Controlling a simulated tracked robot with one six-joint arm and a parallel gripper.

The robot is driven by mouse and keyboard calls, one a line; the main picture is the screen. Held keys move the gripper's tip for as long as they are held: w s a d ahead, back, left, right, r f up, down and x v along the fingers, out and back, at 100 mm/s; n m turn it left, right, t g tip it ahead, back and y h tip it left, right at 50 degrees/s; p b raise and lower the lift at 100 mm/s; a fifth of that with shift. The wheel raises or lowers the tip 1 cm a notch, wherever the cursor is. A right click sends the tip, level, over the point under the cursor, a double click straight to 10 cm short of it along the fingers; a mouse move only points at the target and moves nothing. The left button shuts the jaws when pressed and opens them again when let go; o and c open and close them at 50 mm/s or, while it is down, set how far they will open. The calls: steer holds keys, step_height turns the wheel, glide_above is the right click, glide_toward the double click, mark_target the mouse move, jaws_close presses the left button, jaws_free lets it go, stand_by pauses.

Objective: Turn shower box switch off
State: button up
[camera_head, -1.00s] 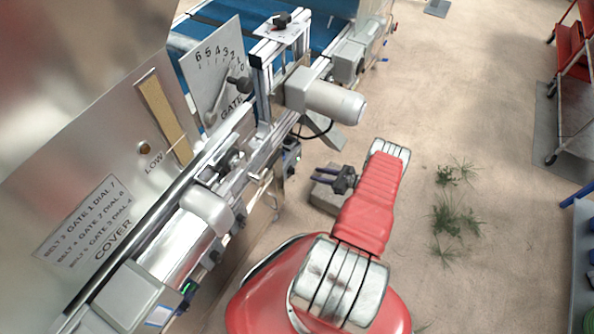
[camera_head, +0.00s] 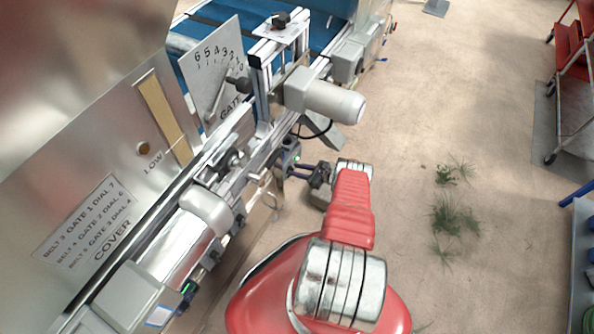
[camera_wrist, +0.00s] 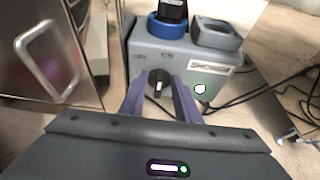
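The shower box is a grey box (camera_wrist: 185,62) in the wrist view, with a black rotary switch (camera_wrist: 159,80) on its front face. Small labels sit above the switch; the right one seems to read ON. The switch carries a pale mark. In the head view my gripper (camera_head: 288,172) is at a small grey box (camera_head: 286,151) under the machine's side.
A blue ring with a black part (camera_wrist: 167,22) and a grey holder (camera_wrist: 215,34) sit on the box. Dark cables (camera_wrist: 265,92) run off to the right. A metal cabinet with a handle (camera_wrist: 47,62) is at left. Open floor with grass tufts (camera_head: 452,212) lies right of my arm.

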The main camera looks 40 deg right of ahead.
steer(key=shift+w, duration=0.1)
jaws_close()
stand_by(0.4)
